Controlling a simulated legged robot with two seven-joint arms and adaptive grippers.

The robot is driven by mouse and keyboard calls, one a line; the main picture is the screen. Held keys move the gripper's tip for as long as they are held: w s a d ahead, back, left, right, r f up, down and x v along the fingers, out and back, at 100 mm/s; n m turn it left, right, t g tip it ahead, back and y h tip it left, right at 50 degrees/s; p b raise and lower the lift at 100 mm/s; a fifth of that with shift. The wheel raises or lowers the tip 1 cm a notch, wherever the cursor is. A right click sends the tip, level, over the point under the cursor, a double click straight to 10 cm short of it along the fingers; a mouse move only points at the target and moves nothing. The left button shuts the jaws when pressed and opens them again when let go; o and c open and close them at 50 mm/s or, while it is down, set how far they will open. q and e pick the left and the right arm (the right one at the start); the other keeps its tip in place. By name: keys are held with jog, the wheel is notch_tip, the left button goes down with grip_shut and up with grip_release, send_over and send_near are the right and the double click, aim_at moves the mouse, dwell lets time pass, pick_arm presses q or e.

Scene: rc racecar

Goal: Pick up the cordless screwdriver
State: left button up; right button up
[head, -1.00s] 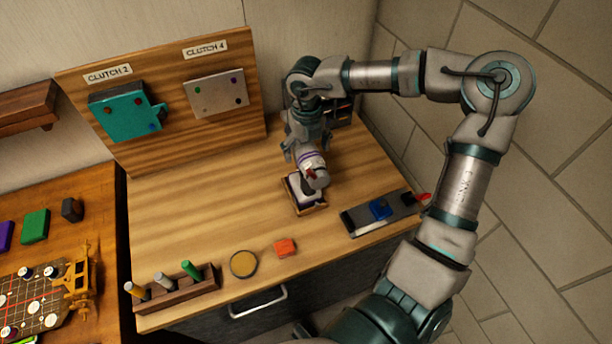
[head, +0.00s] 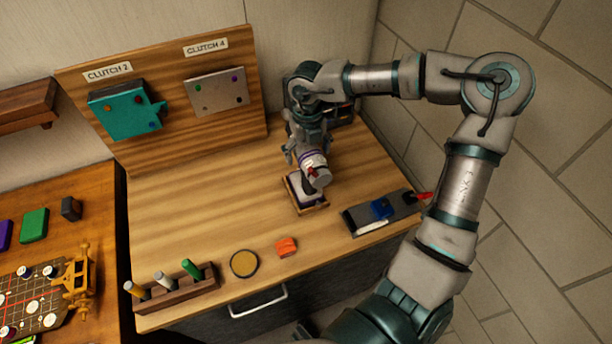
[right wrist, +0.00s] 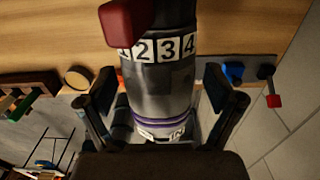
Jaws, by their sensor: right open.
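The cordless screwdriver (head: 317,176) is a grey cylinder with purple rings and a red part. It stands in a small wood-edged tray (head: 313,209) on the bench. In the right wrist view the screwdriver (right wrist: 160,85) shows large, with a number ring reading 1 2 3 4 and a red block at its top. My right gripper (head: 305,150) is behind the screwdriver, partly hidden by it. In the wrist view its open fingers lie on both sides of the screwdriver; contact cannot be told. My left gripper is not in view.
A grey plate with a blue block (head: 381,208) and a red-tipped part lies to the right. An orange block (head: 286,247), a round yellow disc (head: 244,263) and a wooden rack (head: 178,291) line the front edge. A panel (head: 163,100) stands behind. The bench's left middle is clear.

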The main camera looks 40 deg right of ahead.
dwell(0.5)
grip_shut()
notch_tip(320, 180, up, 11)
jog(key=shift+f+p, duration=0.15)
jog(key=shift+p, duration=0.45)
notch_tip(320, 180, up, 4)
jog(key=p, duration=0.3)
dwell(0.3)
jog(key=shift+w, duration=0.1)
